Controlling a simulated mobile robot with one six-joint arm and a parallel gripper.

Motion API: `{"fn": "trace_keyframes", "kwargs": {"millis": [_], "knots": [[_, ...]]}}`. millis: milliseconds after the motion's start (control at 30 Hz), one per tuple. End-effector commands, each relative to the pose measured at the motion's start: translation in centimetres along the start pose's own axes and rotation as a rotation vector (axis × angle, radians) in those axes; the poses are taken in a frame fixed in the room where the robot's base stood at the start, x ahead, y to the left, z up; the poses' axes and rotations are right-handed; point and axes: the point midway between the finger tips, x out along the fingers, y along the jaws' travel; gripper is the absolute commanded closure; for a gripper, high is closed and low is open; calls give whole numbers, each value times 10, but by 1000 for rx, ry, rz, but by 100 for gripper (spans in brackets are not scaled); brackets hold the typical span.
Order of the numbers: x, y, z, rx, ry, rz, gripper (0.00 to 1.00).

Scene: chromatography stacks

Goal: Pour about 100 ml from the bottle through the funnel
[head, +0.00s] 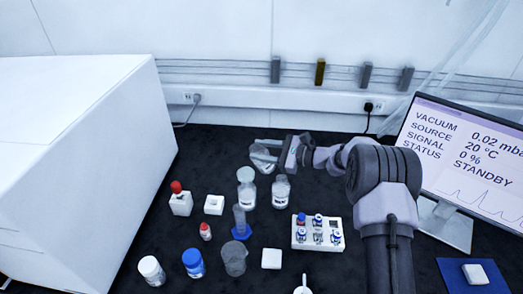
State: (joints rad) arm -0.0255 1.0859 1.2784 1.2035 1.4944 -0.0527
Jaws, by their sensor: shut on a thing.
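My gripper (270,149) is at the back of the dark bench, shut on a clear glass bottle (262,159). The bottle is tilted and held above the bench; its liquid level is too small to tell. Just in front and to the left stands a clear labelled bottle (248,196) with a pale, funnel-like top (245,174). The held bottle is up and to the right of this top; I see no stream between them. Another clear labelled bottle (281,192) stands upright to the right of it.
A graduated cylinder (240,219) on a blue base, a grey beaker (234,260) and blue-capped (193,263) and white-capped (151,270) jars stand in front. A white vial rack (300,241) is to the right, beside my arm. A monitor (462,165) and a large white box (75,160) flank the bench.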

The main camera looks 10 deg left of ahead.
Motion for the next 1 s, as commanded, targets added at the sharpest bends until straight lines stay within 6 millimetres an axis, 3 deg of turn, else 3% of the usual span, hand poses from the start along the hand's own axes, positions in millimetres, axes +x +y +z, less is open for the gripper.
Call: {"fn": "trace_keyframes", "kwargs": {"millis": [1000], "knots": [[4, 7, 1, -105, 45, 0, 100]]}}
